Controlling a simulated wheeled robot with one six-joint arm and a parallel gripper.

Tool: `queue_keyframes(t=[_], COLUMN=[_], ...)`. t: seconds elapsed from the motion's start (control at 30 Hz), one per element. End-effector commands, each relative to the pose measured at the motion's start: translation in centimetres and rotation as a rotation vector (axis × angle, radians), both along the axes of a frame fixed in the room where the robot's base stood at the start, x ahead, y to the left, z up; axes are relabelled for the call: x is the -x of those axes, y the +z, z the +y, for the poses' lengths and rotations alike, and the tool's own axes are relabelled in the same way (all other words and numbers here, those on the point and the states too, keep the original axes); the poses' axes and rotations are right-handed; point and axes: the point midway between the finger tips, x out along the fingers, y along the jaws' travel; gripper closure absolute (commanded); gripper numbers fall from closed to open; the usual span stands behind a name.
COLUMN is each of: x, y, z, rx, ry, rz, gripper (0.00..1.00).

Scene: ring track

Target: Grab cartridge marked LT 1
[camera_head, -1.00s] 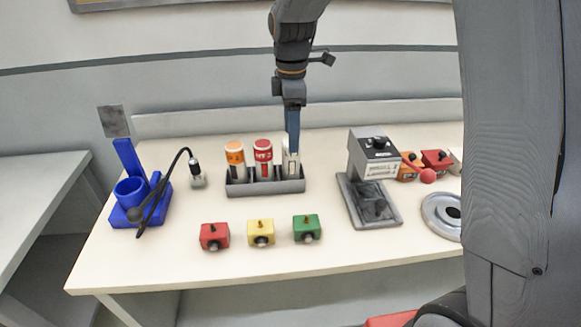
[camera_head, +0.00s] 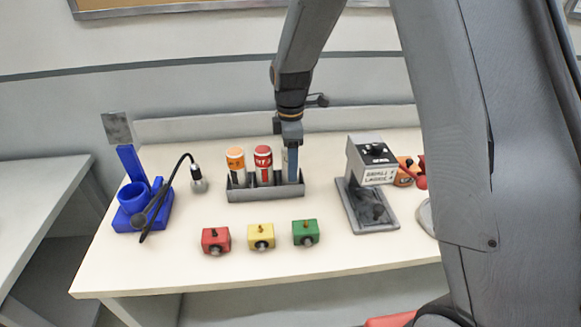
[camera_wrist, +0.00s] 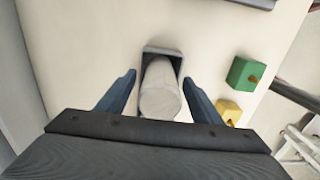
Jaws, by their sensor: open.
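A grey rack (camera_head: 265,193) on the table holds three upright cartridges. The left one is orange and white (camera_head: 236,165), the middle one red and white (camera_head: 264,165). The right one is mostly hidden behind my gripper (camera_head: 293,180) in the head view. In the wrist view this pale right cartridge (camera_wrist: 160,96) stands in the rack's end slot (camera_wrist: 163,51), seen from above. My gripper (camera_wrist: 159,78) is open, with one blue finger on each side of it and visible gaps. I cannot read LT 1 on any cartridge.
Red (camera_head: 216,240), yellow (camera_head: 261,236) and green (camera_head: 305,232) blocks stand in front of the rack. A grey device (camera_head: 371,160) on a base is to the right. A blue stand (camera_head: 130,215) with a cable is to the left.

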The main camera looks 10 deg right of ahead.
Motion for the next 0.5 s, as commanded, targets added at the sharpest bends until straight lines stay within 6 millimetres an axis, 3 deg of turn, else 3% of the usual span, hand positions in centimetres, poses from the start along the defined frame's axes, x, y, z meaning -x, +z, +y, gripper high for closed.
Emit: queue_keyframes(t=[0.17,0.5], x=[0.00,0.01], y=[-0.04,-0.02], z=[-0.01,0.00], rx=[0.000,0.000], ry=[0.000,0.000], rz=[0.000,0.000], gripper=[0.40,0.96])
